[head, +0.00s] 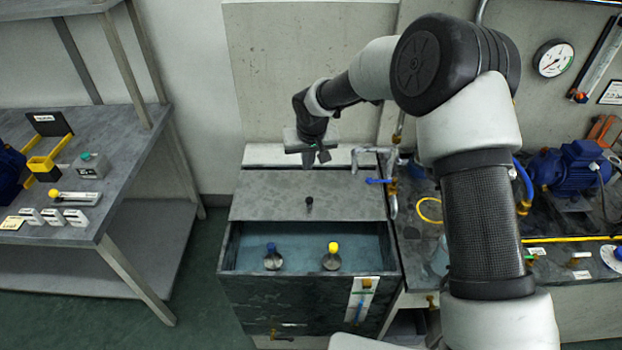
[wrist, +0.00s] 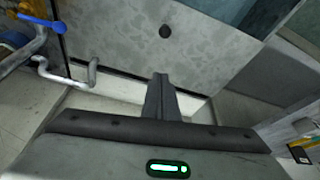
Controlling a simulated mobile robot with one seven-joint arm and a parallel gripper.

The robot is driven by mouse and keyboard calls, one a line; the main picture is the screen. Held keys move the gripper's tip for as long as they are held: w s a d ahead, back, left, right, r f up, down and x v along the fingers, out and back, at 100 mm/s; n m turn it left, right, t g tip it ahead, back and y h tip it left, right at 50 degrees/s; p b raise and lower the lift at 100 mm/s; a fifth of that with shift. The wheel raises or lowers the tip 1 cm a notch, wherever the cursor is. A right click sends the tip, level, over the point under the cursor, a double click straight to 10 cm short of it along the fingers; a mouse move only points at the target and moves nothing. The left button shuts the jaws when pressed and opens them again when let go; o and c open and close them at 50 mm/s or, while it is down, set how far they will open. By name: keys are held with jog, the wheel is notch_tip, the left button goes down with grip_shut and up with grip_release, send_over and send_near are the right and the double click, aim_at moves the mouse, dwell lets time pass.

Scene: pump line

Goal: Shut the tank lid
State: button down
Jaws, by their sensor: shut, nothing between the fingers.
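The tank (head: 305,290) is a dark grey box with its front part open. Water and two round fittings show inside, one with a blue top (head: 271,248) and one with a yellow top (head: 333,247). The grey lid (head: 260,193) lies behind the opening and has a small dark knob (head: 309,202). My gripper (head: 318,157) is shut and empty above the lid's back edge, behind the knob. In the wrist view the shut fingers (wrist: 160,80) point towards the mottled lid (wrist: 110,35) and its knob (wrist: 165,31). Whether they touch it, I cannot tell.
A grey tap with a blue lever (head: 378,181) stands right of the lid. A pump bench with a blue motor (head: 570,165) is further right. A grey table (head: 118,172) with small items stands left. Open floor (head: 205,260) lies between table and tank.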

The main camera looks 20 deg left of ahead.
send_over(306, 192)
notch_tip(306, 192, down, 10)
jog(key=shift+r+p, duration=0.25)
jog(key=shift+p, duration=0.1)
jog(key=shift+s+d+f+p, duration=0.15)
jog(key=shift+s+d, duration=0.15)
jog(key=shift+s, duration=0.3)
jog(key=shift+s+d+f+p, duration=0.1)
jog(key=shift+s+d, duration=0.2)
jog(key=shift+s, duration=0.3)
jog(key=shift+s+d+f+p, duration=0.15)
jog(key=shift+s+d, duration=0.15)
jog(key=shift+s, duration=0.3)
